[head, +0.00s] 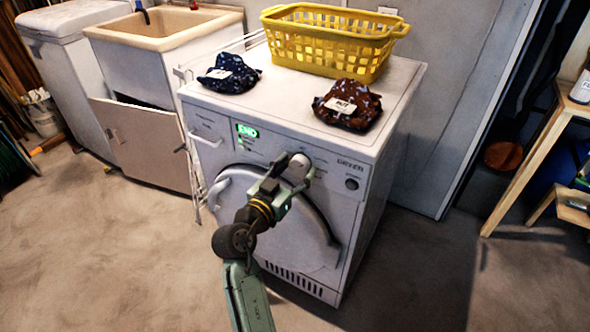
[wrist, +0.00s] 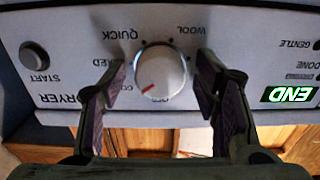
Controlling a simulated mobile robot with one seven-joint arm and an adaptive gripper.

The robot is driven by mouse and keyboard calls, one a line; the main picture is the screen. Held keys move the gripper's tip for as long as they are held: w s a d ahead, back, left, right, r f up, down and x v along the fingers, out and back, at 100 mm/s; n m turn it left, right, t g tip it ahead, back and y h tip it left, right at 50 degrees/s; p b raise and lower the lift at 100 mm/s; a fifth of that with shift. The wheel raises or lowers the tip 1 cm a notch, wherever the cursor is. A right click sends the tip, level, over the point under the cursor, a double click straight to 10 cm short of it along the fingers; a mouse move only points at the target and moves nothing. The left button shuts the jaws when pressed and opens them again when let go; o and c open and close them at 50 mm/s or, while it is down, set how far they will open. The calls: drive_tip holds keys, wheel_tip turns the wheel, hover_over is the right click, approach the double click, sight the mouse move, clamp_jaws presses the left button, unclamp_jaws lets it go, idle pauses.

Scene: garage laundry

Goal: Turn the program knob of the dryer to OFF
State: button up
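The dryer (head: 270,145) is white, with a control panel along its top front. Its program knob (wrist: 160,70) is round and pale, and the wrist view shows it upside down. The knob's red mark points to the lower left there, toward a partly hidden label starting "CO", beside the OFF label (wrist: 161,98) rather than at it. My gripper (wrist: 162,70) is open, with one finger on each side of the knob and a visible gap on both sides. In the head view my gripper (head: 288,166) is at the panel and partly hides the knob.
The green END display (head: 247,131) is lit. A START button (wrist: 34,55) is on the panel. A yellow basket (head: 325,45), a dark blue cloth bundle (head: 230,73) and a brown one (head: 347,104) sit on the dryer. The round door lies below the panel, behind my arm.

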drive_tip(key=c, duration=1)
drive_tip(key=n+p, duration=0.1)
drive_tip(key=n, duration=0.3)
drive_tip(key=shift+r+n, duration=0.1)
drive_tip(key=shift+n, duration=0.2)
drive_tip(key=n+p, duration=0.2)
drive_tip(key=n, duration=0.3)
drive_tip(key=shift+p, duration=0.4)
drive_tip(key=shift+n, duration=0.3)
drive_tip(key=o, duration=1.2)
drive_tip(key=shift+d, duration=0.1)
drive_tip(key=shift+c, duration=0.2)
